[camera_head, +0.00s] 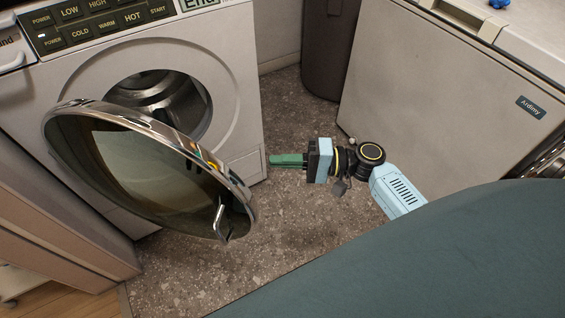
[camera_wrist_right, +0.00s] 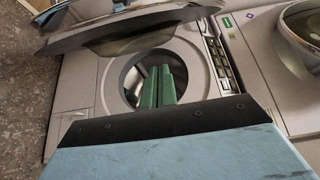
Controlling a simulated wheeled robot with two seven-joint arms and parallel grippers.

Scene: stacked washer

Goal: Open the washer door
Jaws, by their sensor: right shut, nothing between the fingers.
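The washer (camera_head: 230,70) is white and stands at the upper left in the head view. Its round door (camera_head: 150,170) is swung wide open, with a chrome rim and dark glass, and the drum opening (camera_head: 165,95) shows behind it. A metal handle (camera_head: 221,218) sits on the door's lower right edge. My right gripper (camera_head: 272,160) is shut and empty, to the right of the door and apart from it. In the right wrist view its green fingers (camera_wrist_right: 162,87) are together, pointing toward the washer (camera_wrist_right: 85,85), with the door (camera_wrist_right: 130,30) across the top. My left gripper is not in view.
A white chest freezer (camera_head: 440,85) stands at the right, and a dark bin (camera_head: 328,45) is at the back. Speckled floor (camera_head: 285,235) is open between washer and freezer. A brown cabinet side (camera_head: 60,225) is close to the door's left.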

